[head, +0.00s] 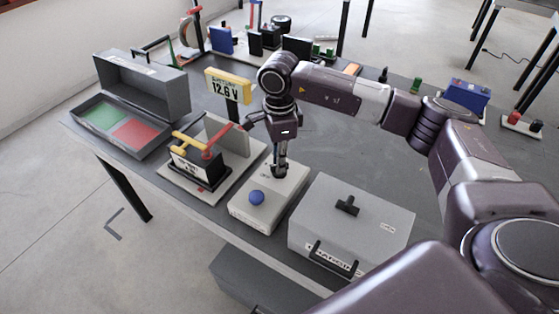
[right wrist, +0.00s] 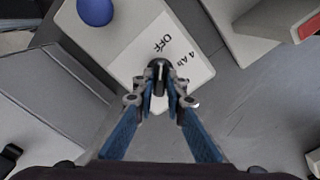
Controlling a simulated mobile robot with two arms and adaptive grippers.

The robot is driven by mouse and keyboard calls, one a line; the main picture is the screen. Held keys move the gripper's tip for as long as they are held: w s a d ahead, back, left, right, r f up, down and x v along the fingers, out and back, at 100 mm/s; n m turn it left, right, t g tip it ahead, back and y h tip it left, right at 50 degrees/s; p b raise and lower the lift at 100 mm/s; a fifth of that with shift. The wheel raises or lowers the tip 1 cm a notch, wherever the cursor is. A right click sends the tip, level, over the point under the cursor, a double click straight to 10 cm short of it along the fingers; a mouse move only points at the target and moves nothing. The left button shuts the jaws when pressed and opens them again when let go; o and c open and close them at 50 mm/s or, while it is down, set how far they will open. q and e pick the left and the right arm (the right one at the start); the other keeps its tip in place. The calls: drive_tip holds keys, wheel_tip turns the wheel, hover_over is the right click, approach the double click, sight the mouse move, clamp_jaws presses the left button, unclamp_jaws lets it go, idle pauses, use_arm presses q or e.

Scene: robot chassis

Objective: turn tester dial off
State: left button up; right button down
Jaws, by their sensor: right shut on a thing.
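The tester (head: 241,211) is a pale box on the table with a blue knob (head: 257,197) on its near end. The tester also shows in the right wrist view (right wrist: 124,52). Its black dial (right wrist: 159,64) sits on a white label with the words "OFF" and "4 Ah". My right gripper (head: 279,170) reaches down onto the far part of the tester. In the right wrist view its fingers (right wrist: 159,92) are shut on the dial, hiding part of it. Which mark the dial points at I cannot tell. My left gripper is not in view.
Left of the tester stands a black battery (head: 192,168) with red and yellow clamps, near a yellow display (head: 228,86) reading 12.6 V. A closed grey case (head: 365,215) stands close on the right. An open grey box (head: 145,88) is at far left.

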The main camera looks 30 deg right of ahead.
drive_tip(key=c, duration=2)
unclamp_jaws()
drive_tip(key=shift+r, duration=0.1)
drive_tip(key=shift+o, duration=0.2)
wheel_tip(320, 180, up, 12)
